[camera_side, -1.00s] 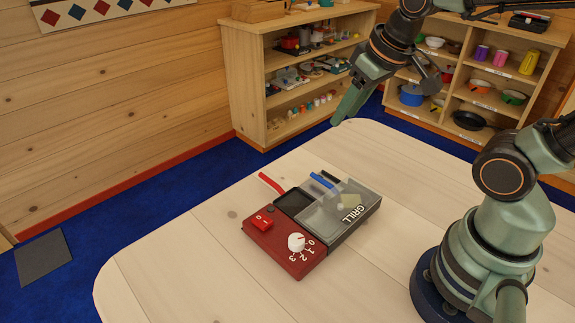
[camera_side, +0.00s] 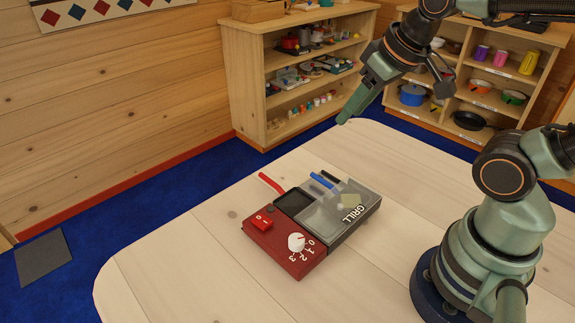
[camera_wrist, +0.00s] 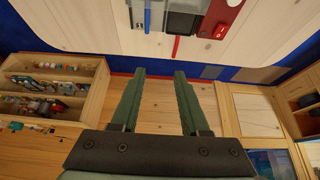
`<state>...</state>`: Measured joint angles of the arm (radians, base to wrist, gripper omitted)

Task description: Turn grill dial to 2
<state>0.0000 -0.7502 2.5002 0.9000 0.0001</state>
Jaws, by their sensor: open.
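The toy grill (camera_side: 338,221) sits on the pale wooden table, with a grey grill part and a red control panel (camera_side: 277,245). The white dial (camera_side: 296,242) is on the panel beside the numbers 0 to 3. Its pointer appears to be near the 0, though it is small. A red switch (camera_side: 262,222) is on the same panel. In the wrist view the red panel (camera_wrist: 220,18) shows only partly at the top edge, and the dial is not clearly seen. My gripper (camera_wrist: 158,78) is open and empty. In the side view it is high above the table's far edge, well away from the dial.
A red-handled utensil (camera_side: 271,183) and a blue-handled one (camera_side: 322,180) are at the grill's far side. Shelves (camera_side: 300,85) with toys and pans stand behind the table (camera_side: 190,255). The table around the grill is clear.

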